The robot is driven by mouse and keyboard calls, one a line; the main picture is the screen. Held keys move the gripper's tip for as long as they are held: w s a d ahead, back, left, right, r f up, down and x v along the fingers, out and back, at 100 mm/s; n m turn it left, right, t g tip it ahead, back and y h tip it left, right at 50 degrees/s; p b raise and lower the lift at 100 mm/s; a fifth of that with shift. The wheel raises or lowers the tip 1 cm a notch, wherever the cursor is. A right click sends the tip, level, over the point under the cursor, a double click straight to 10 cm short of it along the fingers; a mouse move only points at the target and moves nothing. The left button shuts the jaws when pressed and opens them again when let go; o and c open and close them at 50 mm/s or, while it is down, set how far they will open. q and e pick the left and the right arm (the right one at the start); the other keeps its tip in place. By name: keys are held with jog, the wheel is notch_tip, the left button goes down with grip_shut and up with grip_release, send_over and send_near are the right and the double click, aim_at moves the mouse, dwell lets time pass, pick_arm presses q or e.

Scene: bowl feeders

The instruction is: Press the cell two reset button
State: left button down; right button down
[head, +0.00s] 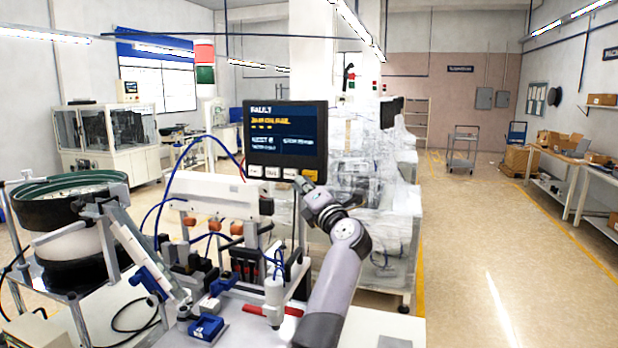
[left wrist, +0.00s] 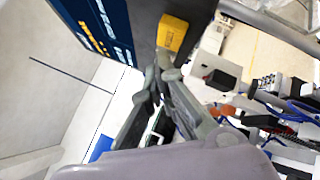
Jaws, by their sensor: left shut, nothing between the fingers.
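A dark control panel (head: 285,140) stands above the cell, its screen showing a "FAULT" heading and yellow text. Along its lower edge is a row of pale buttons (head: 272,172) with a yellow button (head: 309,175) at the right end. The yellow button also shows large in the left wrist view (left wrist: 172,34). I cannot read a reset label on it. My left gripper (head: 301,183) is shut and empty, its fingertips just below the yellow button. In the left wrist view the fingertips (left wrist: 163,62) point toward it; whether they touch it I cannot tell. My right gripper is not in view.
A green-rimmed bowl feeder (head: 68,187) stands at the left. Below the panel are a white beam (head: 210,192), a blue fixture (head: 206,327) and a red-handled part (head: 273,312). A plastic-wrapped machine (head: 385,230) stands behind my arm. Open floor lies at right.

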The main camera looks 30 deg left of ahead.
pick_arm(q)
jog(key=shift+w, duration=0.2)
dwell(0.4)
jog(key=shift+w, duration=0.25)
jog(key=shift+w+a, duration=0.2)
jog(key=shift+w, duration=0.25)
dwell(0.7)
jog(key=shift+s+r, duration=0.1)
jog(key=shift+s+d+p, duration=0.2)
jog(key=shift+s+p, duration=0.1)
jog(key=shift+s, duration=0.5)
